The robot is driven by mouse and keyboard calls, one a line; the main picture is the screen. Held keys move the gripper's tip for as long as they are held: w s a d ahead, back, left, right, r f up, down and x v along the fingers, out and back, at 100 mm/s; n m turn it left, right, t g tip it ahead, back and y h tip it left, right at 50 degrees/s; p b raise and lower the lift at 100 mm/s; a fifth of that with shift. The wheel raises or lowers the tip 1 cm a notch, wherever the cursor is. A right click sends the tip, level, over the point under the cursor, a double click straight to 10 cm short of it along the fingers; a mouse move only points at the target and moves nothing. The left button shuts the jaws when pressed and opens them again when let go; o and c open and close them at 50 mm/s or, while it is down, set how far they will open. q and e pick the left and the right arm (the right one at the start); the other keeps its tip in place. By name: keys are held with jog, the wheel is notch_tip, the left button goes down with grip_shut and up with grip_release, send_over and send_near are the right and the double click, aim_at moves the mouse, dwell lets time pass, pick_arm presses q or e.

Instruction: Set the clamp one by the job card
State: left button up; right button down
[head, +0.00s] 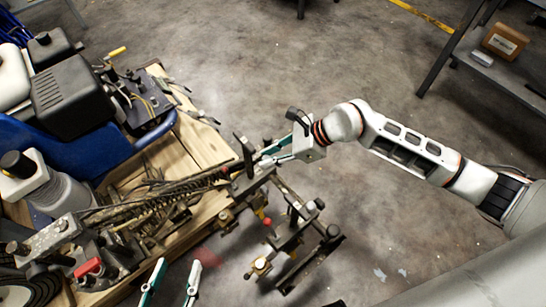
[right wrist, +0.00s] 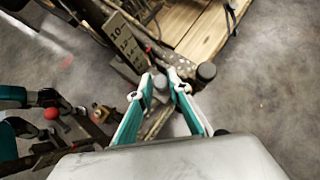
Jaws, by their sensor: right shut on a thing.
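My right gripper (head: 258,158) reaches in from the right to the clamp bar on the striper's side. In the right wrist view its teal-and-white fingers (right wrist: 159,80) are shut on a small grey knob (right wrist: 160,84). A pale scale plate (right wrist: 122,42) with dark numbers, 10 and 12 among them, stands just beyond. The clamp assembly (head: 290,238) carries a red knob (head: 267,221), also in the right wrist view (right wrist: 52,113). My left gripper (head: 170,283) is open and empty at the bottom of the head view. I cannot pick out the job card or any clamp number.
The line striper fills the left, with a wooden deck (head: 205,143), a black box (head: 70,97) and hoses.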

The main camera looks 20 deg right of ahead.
jog(key=shift+w, duration=0.2)
jog(key=c, duration=1.9)
grip_release()
jog(key=shift+w+a, duration=0.1)
pick_arm(q)
jog(key=shift+s+f, duration=0.2)
jog(key=shift+f, duration=0.2)
pick_arm(e)
jog(key=shift+d+r, duration=0.1)
jog(key=shift+d, duration=0.1)
pick_arm(q)
jog(key=shift+w+r, duration=0.2)
jog(key=shift+r, duration=0.1)
pick_arm(e)
jog(key=v, duration=1.1)
jog(key=shift+s+r, duration=0.3)
jog(key=shift+d, duration=0.1)
